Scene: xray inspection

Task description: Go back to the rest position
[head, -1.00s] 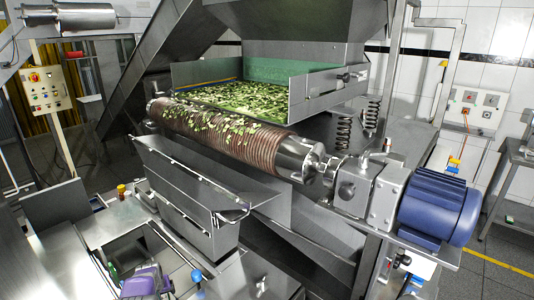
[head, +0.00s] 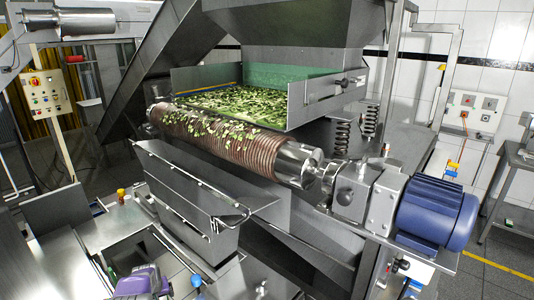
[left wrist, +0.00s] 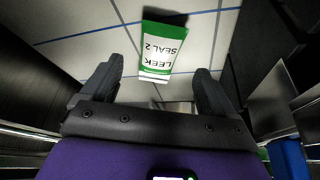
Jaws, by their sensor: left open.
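My left gripper shows in the left wrist view (left wrist: 160,76) as two dark fingers spread apart, with a purple body behind them. It is open and empty. A green and white packet marked "LEEK SEAL 2" (left wrist: 164,50) shows past the gap between the fingertips, over a pale surface with blue lines; I cannot tell how far off it is. In the head view the purple body of my left gripper (head: 148,281) is at the bottom left, low in front of the steel machine. Its fingers are hard to make out there. My right gripper is in no frame.
A steel machine with a ribbed roller (head: 225,143) and a bed of green pieces (head: 255,100) fills the middle. A blue motor (head: 437,213) stands at its right. A steel trough (head: 190,185) lies in front. A small yellow and red jar (head: 121,195) is at the left.

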